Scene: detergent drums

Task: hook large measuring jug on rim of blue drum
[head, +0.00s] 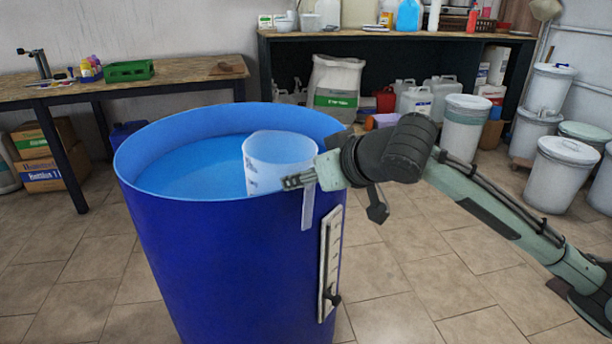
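The blue drum (235,265) stands open in the middle of the head view, with light blue liquid inside. The large measuring jug (272,160), white and translucent with faint blue marks, is upright inside the drum against its right near wall. Its pale strip-like handle (308,208) hangs down outside the rim, so the rim lies between jug body and handle. My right gripper (297,181) is at the top of the handle, just over the rim. Its fingers overlap the handle, and whether they grip it cannot be told. My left gripper is not in view.
A white level gauge (329,265) with a black tap is fixed to the drum's right side. A wooden table (190,75) stands at the back left and a dark workbench (385,36) behind. White lidded drums (564,172) stand at right. Floor around the drum is clear.

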